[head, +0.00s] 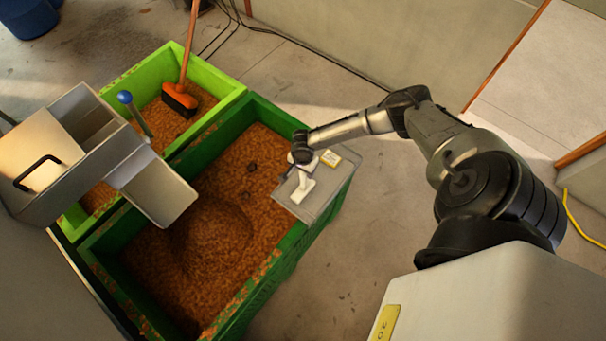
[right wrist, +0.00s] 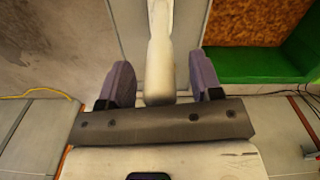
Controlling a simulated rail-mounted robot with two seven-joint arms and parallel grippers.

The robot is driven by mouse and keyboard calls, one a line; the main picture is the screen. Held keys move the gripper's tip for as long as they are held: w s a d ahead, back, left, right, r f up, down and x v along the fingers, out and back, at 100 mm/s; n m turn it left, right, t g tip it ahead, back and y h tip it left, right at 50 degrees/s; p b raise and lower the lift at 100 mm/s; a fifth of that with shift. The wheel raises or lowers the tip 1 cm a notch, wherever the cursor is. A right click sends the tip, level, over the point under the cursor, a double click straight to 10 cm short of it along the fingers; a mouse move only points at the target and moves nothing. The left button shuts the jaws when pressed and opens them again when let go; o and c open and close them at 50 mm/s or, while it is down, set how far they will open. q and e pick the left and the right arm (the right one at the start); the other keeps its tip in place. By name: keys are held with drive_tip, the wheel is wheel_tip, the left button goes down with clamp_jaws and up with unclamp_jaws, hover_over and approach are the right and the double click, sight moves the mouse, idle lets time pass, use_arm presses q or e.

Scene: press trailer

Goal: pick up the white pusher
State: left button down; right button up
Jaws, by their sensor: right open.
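My left gripper is not in view.
The dark green crate (head: 262,290) holds brown crumbly material. A light green crate (head: 150,72) holds an orange-handled brush (head: 180,98). A grey metal chute (head: 152,190) overhangs the crates at left.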

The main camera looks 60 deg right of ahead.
drive_tip(key=shift+f, duration=0.35)
drive_tip(key=shift+c, duration=0.4)
clamp_jaws()
